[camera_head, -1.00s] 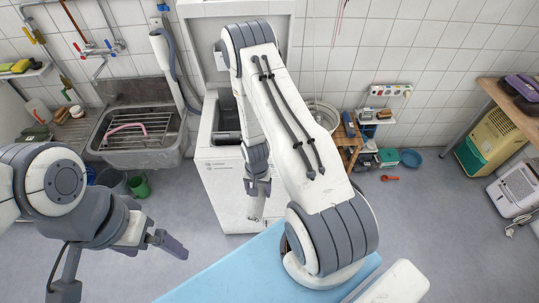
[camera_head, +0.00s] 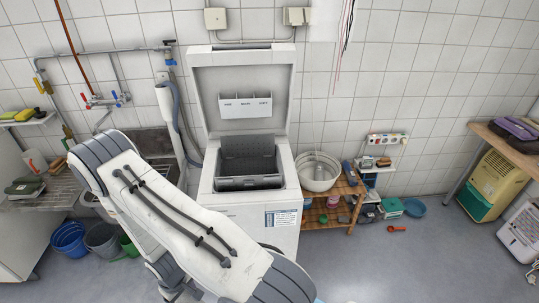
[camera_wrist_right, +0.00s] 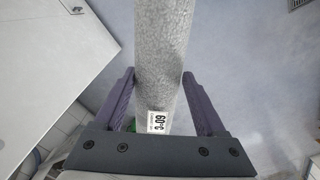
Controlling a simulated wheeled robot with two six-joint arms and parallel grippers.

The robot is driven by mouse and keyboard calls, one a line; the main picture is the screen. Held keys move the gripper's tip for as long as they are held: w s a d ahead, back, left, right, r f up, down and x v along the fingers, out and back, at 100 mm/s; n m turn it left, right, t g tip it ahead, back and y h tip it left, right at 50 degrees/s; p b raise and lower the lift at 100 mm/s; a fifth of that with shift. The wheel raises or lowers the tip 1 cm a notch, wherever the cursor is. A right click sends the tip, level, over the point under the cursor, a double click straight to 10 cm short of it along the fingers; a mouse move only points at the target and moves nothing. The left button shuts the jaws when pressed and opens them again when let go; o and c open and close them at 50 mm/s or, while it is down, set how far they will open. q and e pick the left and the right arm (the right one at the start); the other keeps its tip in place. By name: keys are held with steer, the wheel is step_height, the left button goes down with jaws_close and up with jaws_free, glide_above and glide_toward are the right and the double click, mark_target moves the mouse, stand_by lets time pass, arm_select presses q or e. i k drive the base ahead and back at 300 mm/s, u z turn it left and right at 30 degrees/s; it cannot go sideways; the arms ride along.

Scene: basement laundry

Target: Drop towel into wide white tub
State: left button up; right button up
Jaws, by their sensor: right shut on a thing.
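A grey, fuzzy, rolled towel (camera_wrist_right: 160,55) with a white "60°C" label is between the two fingers of my right gripper (camera_wrist_right: 158,78) in the right wrist view. The gripper is shut on it, and the towel's far end runs out of the top of the frame. In the head view my right arm reaches to the lower left, and the towel is hidden. A wide white tub (camera_head: 318,184) stands on a wooden shelf right of the washing machine, apart from my right arm. My left gripper is not in view.
A top-loading washing machine (camera_head: 226,205) stands open, lid up, between my right arm and the tub. Blue (camera_head: 68,240) and grey (camera_head: 102,240) buckets sit on the floor at left. Floor at the right is mostly clear, with a red scoop (camera_head: 397,229).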

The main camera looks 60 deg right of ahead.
mark_target(312, 177)
steer(key=u, duration=2.3)
steer(key=k, duration=2.8)
steer(key=z, duration=2.4)
steer(key=i, duration=0.95)
